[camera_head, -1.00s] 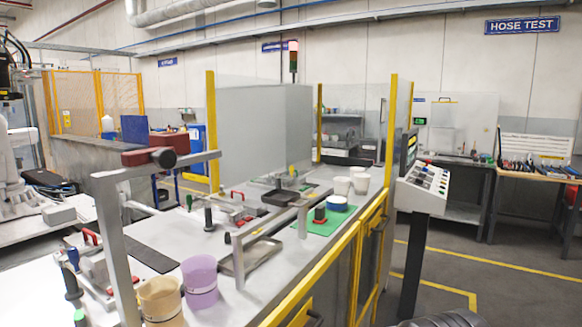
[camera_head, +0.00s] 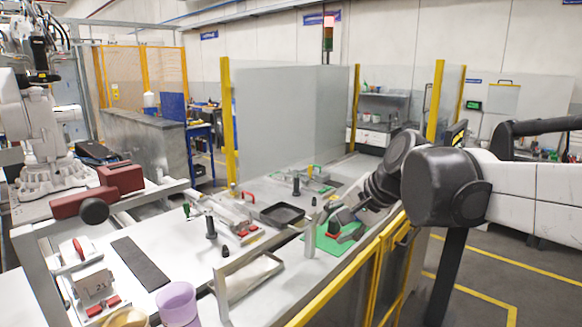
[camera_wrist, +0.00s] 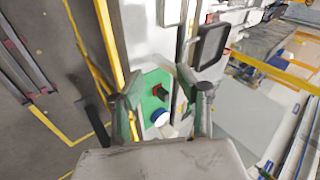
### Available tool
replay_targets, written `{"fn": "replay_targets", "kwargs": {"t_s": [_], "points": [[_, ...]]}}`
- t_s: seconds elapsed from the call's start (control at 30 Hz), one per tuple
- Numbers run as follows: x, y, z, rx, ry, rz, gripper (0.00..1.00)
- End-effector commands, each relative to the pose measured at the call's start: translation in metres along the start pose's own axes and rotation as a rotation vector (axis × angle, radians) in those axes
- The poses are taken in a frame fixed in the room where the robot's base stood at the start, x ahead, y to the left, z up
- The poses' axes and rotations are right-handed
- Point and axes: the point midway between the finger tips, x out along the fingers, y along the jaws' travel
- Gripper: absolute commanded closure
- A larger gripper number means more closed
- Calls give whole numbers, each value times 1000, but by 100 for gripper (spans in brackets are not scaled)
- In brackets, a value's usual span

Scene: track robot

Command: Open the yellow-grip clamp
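Several clamps stand on the white workbench (camera_head: 200,268): one with a red grip (camera_head: 248,196) in the middle, one with a red grip (camera_head: 78,248) at the front left, and small ones farther back (camera_head: 312,170). My gripper (camera_head: 340,226) is over the green mat (camera_head: 312,246) at the bench's right side, apart from these clamps. In the wrist view my gripper (camera_wrist: 163,92) is open and empty, its two fingers wide apart above the green mat (camera_wrist: 152,82).
A black tray (camera_head: 282,215) and a metal tray (camera_head: 248,277) lie nearby. A purple cup (camera_head: 177,303) stands at the front. A yellow-framed fence (camera_head: 365,270) runs along the right edge.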

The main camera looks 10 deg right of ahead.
Motion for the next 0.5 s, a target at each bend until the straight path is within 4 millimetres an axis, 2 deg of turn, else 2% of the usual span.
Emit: {"fn": "replay_targets", "kwargs": {"t_s": [0.03, 0.2, 0.5], "points": [[5, -12, -15, 53, -13, -20, 66], [25, -47, -58, 246, -72, -92, 66], [67, -93, -138, 574, -195, -214, 66]]}}
